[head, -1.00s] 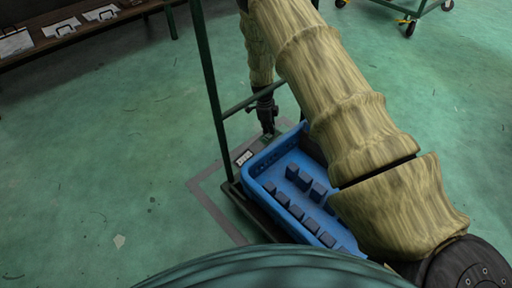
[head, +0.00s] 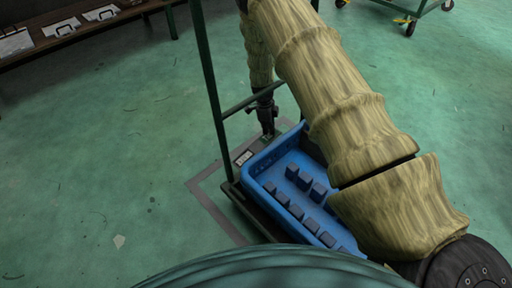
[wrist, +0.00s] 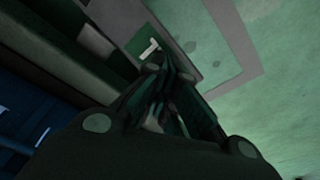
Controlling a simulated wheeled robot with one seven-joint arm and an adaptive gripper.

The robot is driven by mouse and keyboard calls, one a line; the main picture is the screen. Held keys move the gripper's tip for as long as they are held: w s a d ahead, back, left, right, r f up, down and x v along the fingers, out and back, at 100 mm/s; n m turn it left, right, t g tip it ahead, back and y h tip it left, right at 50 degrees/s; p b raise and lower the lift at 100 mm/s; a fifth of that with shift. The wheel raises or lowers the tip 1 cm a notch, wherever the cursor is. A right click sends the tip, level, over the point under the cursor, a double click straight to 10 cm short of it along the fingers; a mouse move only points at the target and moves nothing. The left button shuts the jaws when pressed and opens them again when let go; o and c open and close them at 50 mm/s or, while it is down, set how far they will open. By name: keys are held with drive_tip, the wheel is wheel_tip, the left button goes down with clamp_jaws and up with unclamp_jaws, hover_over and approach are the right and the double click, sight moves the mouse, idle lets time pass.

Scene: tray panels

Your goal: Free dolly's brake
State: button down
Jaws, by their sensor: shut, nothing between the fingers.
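The dolly (head: 230,189) is a low dark base with a dark green upright frame, and a blue tray (head: 262,172) sits on it. My gripper (head: 267,129) points down at the dolly's far side, just beyond the tray's far corner. In the wrist view my gripper (wrist: 166,78) has its fingers together and nothing shows between them. A small pale T-shaped mark or part (wrist: 150,48) lies just past the fingertips; I cannot tell whether it is the brake. No brake pedal shows clearly, and my arm hides part of the tray.
Several dark blocks stand in the tray. The frame's upright (head: 209,85) and crossbar (head: 241,106) rise close to my gripper. Grey tape (head: 214,212) marks the floor around the dolly. A bench (head: 75,35) and another cart (head: 411,20) stand farther back.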

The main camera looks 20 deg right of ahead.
sight(269, 135)
drive_tip(key=shift+f+b, duration=0.4)
drive_tip(key=shift+f, duration=1.3)
idle(1.3)
drive_tip(key=shift+r, duration=0.1)
drive_tip(key=shift+r+p, duration=3)
drive_tip(key=shift+r, duration=0.45)
